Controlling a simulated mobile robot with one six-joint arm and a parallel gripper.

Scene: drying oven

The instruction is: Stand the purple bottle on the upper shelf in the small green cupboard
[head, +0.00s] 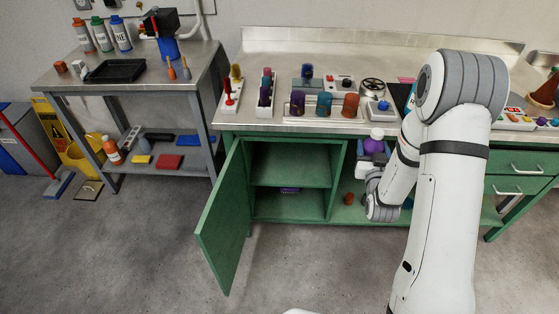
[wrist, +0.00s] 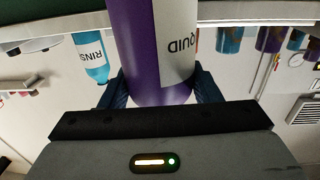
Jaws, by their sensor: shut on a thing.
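The purple bottle (head: 374,147) has a white top in the head view. In the wrist view the purple bottle (wrist: 160,70) shows its white label and stands between the two dark fingers. My gripper (head: 372,160) is shut on it, in front of the bench edge and to the right of the small green cupboard (head: 338,185). The cupboard's door (head: 222,215) is swung open toward the front left. Inside, the upper shelf (head: 290,174) looks bare; something purple (head: 290,190) shows in the space below it.
The steel worktop (head: 250,105) above carries racks, coloured jars (head: 325,103) and a fan-like device (head: 372,85). Open green shelving (head: 350,213) with an orange jar (head: 349,199) is right of the cupboard. The floor in front is clear except for the open door.

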